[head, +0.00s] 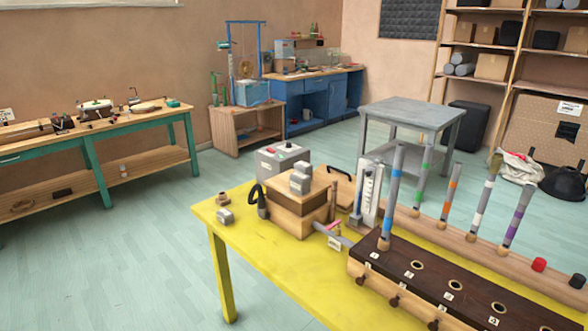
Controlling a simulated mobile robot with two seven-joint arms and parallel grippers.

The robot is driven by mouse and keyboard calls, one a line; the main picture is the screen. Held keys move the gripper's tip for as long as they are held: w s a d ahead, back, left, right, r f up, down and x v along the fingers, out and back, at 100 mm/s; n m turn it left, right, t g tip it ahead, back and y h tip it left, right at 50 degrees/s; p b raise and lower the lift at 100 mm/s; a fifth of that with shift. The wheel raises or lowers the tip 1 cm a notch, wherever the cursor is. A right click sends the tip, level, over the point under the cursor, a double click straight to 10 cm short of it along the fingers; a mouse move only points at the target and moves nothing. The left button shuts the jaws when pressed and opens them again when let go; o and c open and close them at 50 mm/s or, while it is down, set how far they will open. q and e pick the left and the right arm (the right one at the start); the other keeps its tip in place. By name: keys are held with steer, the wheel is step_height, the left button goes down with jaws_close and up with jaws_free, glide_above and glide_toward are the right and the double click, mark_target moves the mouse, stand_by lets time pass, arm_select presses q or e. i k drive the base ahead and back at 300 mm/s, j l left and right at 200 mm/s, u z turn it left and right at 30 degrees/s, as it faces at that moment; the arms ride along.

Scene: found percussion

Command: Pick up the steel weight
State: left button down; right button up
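A grey steel-coloured weight (300,179) with a stepped shape sits on top of a wooden box (290,222) on the yellow table (262,270). A smaller grey metal-looking piece (226,216) lies on the table near its left corner. I cannot tell for certain which of the two is the steel weight. Neither of my grippers is in view, and nothing touches either piece.
A grey box (283,160) stands behind the wooden box. A dark-topped block with holes (430,284) and several upright tubes with coloured bands, such as the blue-banded tube (391,195), fill the table's right side. A grey table (412,112) stands behind.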

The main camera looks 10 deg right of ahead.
mark_target(305, 167)
steer(key=i+j, duration=0.2)
steer(key=j, duration=0.15)
steer(key=i+j+z, duration=0.1)
steer(key=j, duration=0.25)
steer(key=i+j, duration=0.25)
steer(key=i+j+z, duration=0.1)
steer(key=j, duration=0.35)
steer(key=i+j, duration=0.25)
steer(key=j, duration=0.15)
